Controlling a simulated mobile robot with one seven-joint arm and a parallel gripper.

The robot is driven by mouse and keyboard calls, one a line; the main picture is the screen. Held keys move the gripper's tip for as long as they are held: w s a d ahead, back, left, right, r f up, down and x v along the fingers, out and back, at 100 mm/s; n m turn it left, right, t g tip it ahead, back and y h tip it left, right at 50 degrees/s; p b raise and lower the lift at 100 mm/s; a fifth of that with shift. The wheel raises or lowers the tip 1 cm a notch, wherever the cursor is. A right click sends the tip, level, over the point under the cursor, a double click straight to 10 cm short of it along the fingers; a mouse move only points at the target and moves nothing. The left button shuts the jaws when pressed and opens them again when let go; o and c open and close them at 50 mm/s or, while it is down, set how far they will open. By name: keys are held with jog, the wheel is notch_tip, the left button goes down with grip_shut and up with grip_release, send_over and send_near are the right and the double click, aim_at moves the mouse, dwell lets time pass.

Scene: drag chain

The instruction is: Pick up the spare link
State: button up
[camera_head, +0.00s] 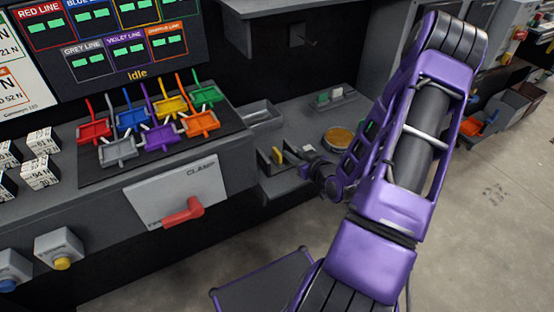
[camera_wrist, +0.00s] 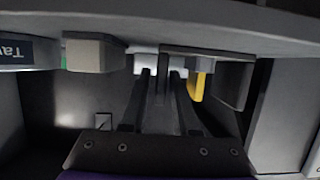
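My gripper (camera_head: 306,167) reaches into a small dark holder on the lower shelf. In the wrist view the dark fingers of my gripper (camera_wrist: 161,76) point at a pale grey block (camera_wrist: 147,64). A narrow dark piece shows between the fingers; whether it is held is unclear. A yellow piece (camera_wrist: 197,85) stands just right of the fingers; it also shows in the head view (camera_head: 278,154), left of my gripper. I cannot tell for certain which piece is the spare link. The contact at the fingertips is too dark to make out.
The dark holder walls (camera_wrist: 234,83) stand close to the fingers on the right. A beige block (camera_wrist: 93,53) is to their left. Behind my gripper is a round tan-topped tin (camera_head: 339,137). The workbench with coloured clips and a red clamp handle (camera_head: 183,212) is at left.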

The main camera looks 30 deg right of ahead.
aim_at(284, 147)
jog(key=x, duration=0.5)
jog(key=shift+w, duration=0.1)
jog(key=shift+c, duration=0.3)
grip_shut()
